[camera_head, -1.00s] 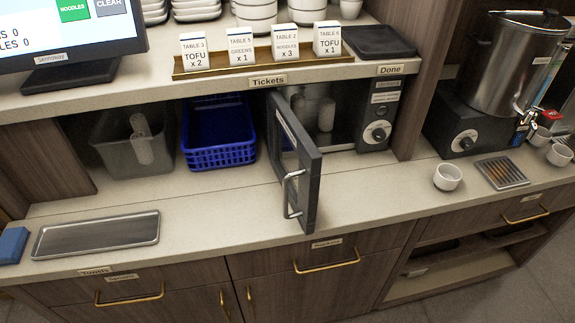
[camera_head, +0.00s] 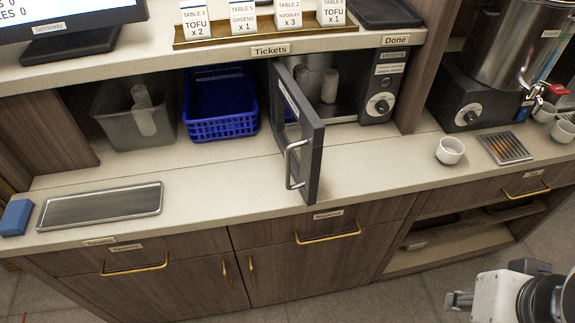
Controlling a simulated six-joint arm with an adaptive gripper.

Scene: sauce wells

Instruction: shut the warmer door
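The warmer (camera_head: 383,95) is a dark box under the shelf with a dial on its right side panel. Its door (camera_head: 312,150) is open, hinged at the left and standing out over the counter toward me. A silvery bar handle (camera_head: 290,165) is on the door's outer face, which is turned to the left. Pale cylinders (camera_head: 329,86) stand inside the warmer. The end of my arm with my gripper (camera_head: 459,301) shows at the bottom right, low in front of the counter and well apart from the door. Its fingers are too cut off and small to read.
A blue basket (camera_head: 222,128) and a grey bin (camera_head: 125,128) stand left of the warmer. A white cup (camera_head: 450,151), a drip grate (camera_head: 504,148) and a metal urn (camera_head: 508,50) are at the right. A tray (camera_head: 100,206) lies at the left. The counter around the door is clear.

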